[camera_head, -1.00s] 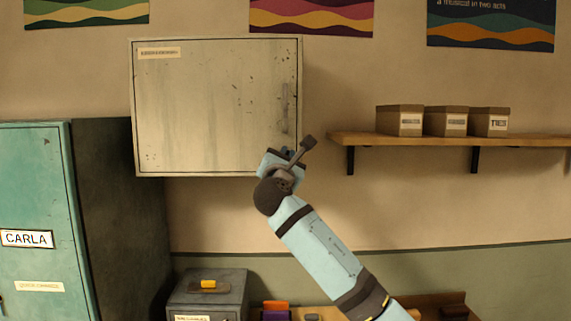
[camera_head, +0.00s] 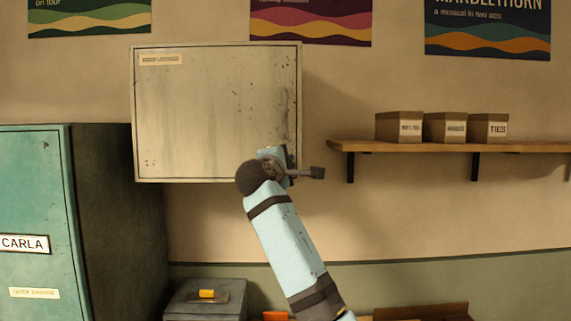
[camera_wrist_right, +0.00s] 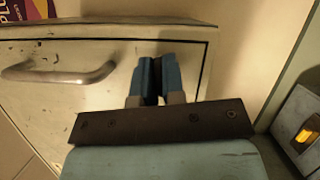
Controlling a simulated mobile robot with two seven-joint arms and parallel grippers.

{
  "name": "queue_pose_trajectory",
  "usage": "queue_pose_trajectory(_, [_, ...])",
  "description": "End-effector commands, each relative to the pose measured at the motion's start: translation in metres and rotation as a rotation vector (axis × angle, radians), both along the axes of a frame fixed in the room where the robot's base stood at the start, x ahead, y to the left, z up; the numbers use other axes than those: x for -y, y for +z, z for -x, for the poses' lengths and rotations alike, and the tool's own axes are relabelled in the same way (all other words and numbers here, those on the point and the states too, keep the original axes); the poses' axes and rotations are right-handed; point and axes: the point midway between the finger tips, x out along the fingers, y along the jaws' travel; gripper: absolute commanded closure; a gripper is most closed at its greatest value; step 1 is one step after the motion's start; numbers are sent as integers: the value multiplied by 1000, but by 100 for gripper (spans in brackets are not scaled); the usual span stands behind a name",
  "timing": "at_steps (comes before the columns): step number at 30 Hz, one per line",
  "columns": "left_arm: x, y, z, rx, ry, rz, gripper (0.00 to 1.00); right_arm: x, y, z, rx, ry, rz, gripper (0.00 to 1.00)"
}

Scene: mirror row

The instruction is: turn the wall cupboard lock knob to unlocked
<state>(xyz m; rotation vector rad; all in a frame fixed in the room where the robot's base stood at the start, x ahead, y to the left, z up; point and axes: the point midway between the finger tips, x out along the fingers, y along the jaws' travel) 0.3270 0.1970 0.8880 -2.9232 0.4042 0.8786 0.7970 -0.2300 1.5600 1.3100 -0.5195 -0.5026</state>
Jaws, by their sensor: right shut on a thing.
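The wall cupboard (camera_head: 215,110) is a worn cream box with its door shut, high on the wall. My right gripper (camera_head: 278,153) is at the door's lower right corner. In the right wrist view its blue fingers (camera_wrist_right: 155,80) are against the door face (camera_wrist_right: 110,95), shut on the lock knob. The knob itself is hidden between the fingers, so its turn position cannot be seen. The metal door handle (camera_wrist_right: 60,75) is beside the fingers, apart from them. My left gripper is not in view.
A wall shelf (camera_head: 440,147) with labelled boxes (camera_head: 445,127) is right of the cupboard. A teal locker (camera_head: 35,200) stands at the left. A low grey cabinet (camera_head: 205,305) with an orange-yellow knob (camera_head: 207,294) is below.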

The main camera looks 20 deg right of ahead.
Motion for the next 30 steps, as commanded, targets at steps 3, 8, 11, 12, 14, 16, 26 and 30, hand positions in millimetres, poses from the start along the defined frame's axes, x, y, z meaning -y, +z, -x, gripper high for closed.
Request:
queue_pose_trajectory(3, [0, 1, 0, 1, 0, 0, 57, -1, 0, 0, 19, 1, -72, 100])
queue_pose_trajectory(8, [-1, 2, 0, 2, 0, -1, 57, -1, 0, 0, 41, 1, -143, 100])
queue_pose_trajectory(11, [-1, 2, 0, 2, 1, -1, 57, -1, 0, 0, 48, 1, -170, 100])
queue_pose_trajectory(12, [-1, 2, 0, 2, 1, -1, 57, -1, 0, 0, 51, 1, -179, 100])
queue_pose_trajectory(14, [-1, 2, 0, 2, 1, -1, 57, 0, 0, 0, 54, 1, -190, 100])
queue_pose_trajectory(16, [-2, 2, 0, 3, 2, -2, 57, 0, -1, 0, 56, 1, -197, 100])
queue_pose_trajectory(26, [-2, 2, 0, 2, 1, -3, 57, 0, -1, 0, 58, 1, -203, 100])
queue_pose_trajectory(30, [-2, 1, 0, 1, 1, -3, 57, 0, -1, 0, 58, 1, -203, 81])
